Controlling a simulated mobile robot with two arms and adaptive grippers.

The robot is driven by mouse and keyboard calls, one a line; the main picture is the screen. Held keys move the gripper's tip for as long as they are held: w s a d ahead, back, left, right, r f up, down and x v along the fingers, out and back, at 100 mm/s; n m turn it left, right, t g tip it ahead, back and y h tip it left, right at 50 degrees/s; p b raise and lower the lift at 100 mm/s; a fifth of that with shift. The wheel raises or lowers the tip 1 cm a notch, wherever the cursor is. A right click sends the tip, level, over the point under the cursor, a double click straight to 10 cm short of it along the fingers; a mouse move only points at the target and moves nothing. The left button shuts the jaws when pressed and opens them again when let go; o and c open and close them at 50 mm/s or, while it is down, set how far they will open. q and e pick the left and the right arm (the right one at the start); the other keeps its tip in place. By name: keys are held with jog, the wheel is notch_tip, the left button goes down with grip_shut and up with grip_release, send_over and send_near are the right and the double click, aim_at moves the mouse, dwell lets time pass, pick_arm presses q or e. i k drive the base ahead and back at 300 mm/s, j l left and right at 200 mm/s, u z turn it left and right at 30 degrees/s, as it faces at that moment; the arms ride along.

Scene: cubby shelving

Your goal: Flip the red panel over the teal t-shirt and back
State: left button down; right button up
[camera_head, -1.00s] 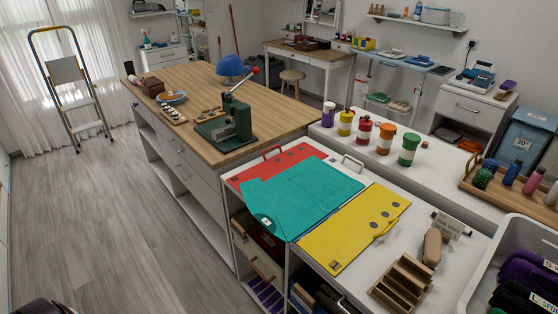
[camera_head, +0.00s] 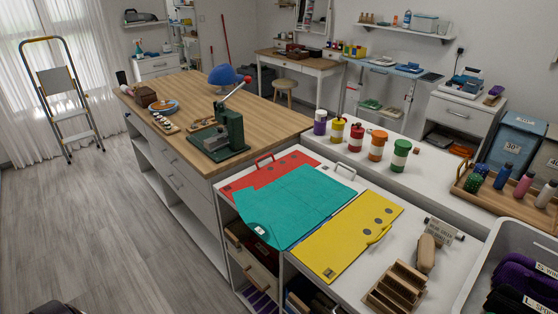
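The teal t-shirt (camera_head: 295,205) lies spread flat over the folding board on the white counter. Neither of my grippers is in view.
A green press (camera_head: 226,137) stands on the wooden worktop behind the board. Several coloured jars (camera_head: 376,146) line the ledge at the back. A wooden rack (camera_head: 396,288), a grey bin (camera_head: 490,250) and a bottle tray (camera_head: 490,196) are at the right.

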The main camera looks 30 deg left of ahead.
aim_at(260, 178)
jog(key=j+z, duration=1.05)
jog(key=z, duration=0.15)
